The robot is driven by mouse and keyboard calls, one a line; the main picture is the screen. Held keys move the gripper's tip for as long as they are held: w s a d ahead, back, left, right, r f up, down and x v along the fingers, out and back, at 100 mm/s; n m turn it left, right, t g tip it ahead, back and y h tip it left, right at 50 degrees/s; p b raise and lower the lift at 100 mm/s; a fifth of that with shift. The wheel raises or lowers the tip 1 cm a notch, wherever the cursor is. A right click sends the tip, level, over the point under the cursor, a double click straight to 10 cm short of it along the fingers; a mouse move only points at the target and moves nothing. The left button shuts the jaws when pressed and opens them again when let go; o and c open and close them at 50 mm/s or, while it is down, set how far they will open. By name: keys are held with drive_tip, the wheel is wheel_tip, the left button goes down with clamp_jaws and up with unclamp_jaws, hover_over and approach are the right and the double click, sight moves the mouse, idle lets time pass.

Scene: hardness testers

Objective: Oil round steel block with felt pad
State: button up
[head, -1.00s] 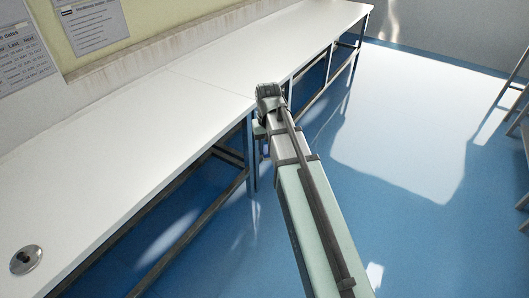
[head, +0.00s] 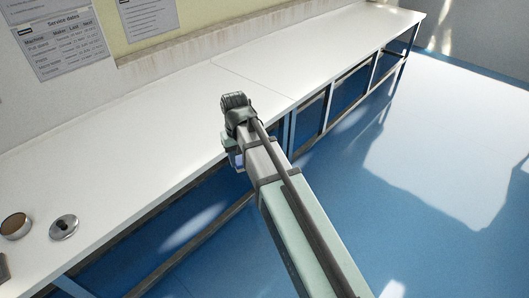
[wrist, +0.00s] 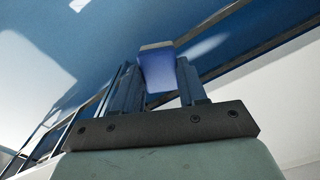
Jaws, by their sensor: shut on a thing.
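My gripper (wrist: 158,88) is shut on a blue block with a pale grey edge at its far end, which looks like the felt pad (wrist: 157,62). In the head view my gripper (head: 234,158) is mostly hidden by my arm, at the bench's front edge. A round shiny metal disc with a dark middle (head: 64,228), perhaps the round steel block, lies at the left of the bench. Beside it is a round metal-rimmed thing with a brown top (head: 16,226). My gripper is well to the right of both.
The long white bench (head: 150,140) is largely clear. A grey thing (head: 3,268) is cut off at the left edge. Notices (head: 62,45) hang on the wall behind. Blue floor (head: 400,180) lies open to the right.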

drive_tip(key=s+a+r+n, duration=0.1)
drive_tip(key=s+a+n, duration=0.4)
drive_tip(key=a, duration=1.5)
drive_tip(key=s+a+r+n, duration=0.1)
drive_tip(key=s+a, duration=0.9)
drive_tip(key=a, duration=1)
drive_tip(key=s+a+r+n, duration=0.1)
drive_tip(key=s+a+n, duration=0.4)
drive_tip(key=a, duration=1.5)
drive_tip(key=w+a+r+m, duration=0.1)
drive_tip(key=a+m, duration=0.5)
drive_tip(key=a, duration=0.6)
drive_tip(key=shift+a, duration=0.35)
drive_tip(key=shift+f, duration=2.95)
drive_tip(key=shift+f, duration=0.6)
drive_tip(key=shift+r, duration=0.1)
